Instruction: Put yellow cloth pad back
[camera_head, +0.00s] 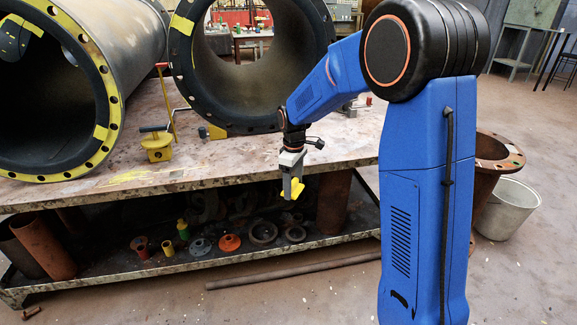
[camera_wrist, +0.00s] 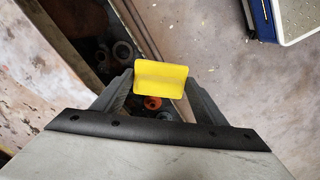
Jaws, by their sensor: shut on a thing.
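The yellow cloth pad (camera_wrist: 161,78) is held between the two fingers of my gripper (camera_wrist: 158,85) in the wrist view. In the head view the pad (camera_head: 292,190) shows as a small yellow piece at the fingertips of my gripper (camera_head: 291,185). The gripper is shut on it and points down, in front of the front edge of the workbench (camera_head: 190,188). The pad appears held clear of any surface. Several yellow patches show on the flange of the left pipe (camera_head: 108,95) and on that of the middle pipe (camera_head: 182,24).
A yellow tool (camera_head: 157,146) stands on the bench between the pipes. The lower shelf holds several small parts, including an orange one (camera_head: 229,242). A rusty flanged pipe (camera_head: 492,170) and a bucket (camera_head: 510,208) stand at right. The floor in front is mostly clear.

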